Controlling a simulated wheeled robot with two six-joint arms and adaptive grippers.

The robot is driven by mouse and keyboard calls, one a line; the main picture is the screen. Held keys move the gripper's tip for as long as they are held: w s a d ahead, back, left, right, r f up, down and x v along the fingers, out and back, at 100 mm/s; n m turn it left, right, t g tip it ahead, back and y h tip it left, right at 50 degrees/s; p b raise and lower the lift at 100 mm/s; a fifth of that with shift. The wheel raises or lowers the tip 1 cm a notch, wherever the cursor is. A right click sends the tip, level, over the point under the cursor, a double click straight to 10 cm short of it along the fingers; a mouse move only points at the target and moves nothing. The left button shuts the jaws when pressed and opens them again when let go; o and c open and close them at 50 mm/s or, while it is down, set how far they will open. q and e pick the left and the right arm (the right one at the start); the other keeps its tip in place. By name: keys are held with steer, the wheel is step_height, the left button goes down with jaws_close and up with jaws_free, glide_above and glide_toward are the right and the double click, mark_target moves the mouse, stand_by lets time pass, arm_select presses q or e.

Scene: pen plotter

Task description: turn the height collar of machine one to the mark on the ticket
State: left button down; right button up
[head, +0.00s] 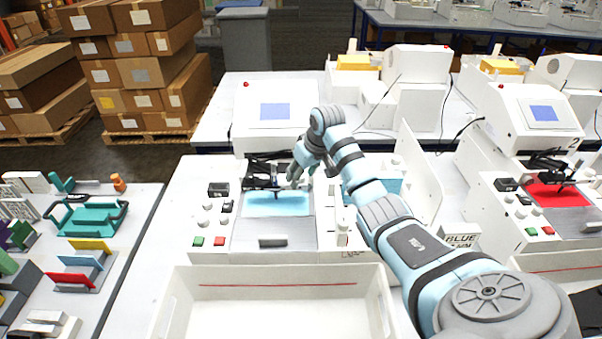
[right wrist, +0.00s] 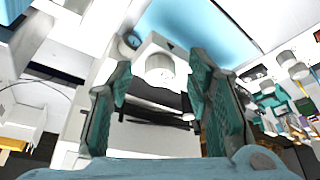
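Machine one (head: 274,229), a white pen plotter with a light blue sheet (head: 277,206) on its bed, stands in the middle of the head view. Its black pen carriage (head: 258,181) spans the bed's far side. My right gripper (head: 298,176) reaches down over the carriage's right part. In the right wrist view, my right gripper (right wrist: 160,76) is open, its two green-padded fingers apart. A round white knob-like part (right wrist: 160,68) shows ahead between the fingertips, apparently untouched; I cannot tell whether it is the height collar. Collar marks and ticket cannot be made out. My left gripper is out of view.
A white open tray (head: 290,284) stands in front of machine one. A second plotter with a red sheet (head: 558,196) is at the right, a box lettered BLUE (head: 460,238) between. Left, a table (head: 132,211) holds coloured racks and a teal tray (head: 92,219).

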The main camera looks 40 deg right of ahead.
steer(key=shift+w+f, duration=0.15)
steer(key=shift+w, duration=0.1)
steer(key=c, duration=0.6)
jaws_close()
steer(key=shift+m+h, duration=0.3)
steer(key=shift+m, duration=0.5)
steer(key=o, duration=0.7)
jaws_free()
steer(key=v, duration=0.7)
steer(key=shift+r, duration=0.35)
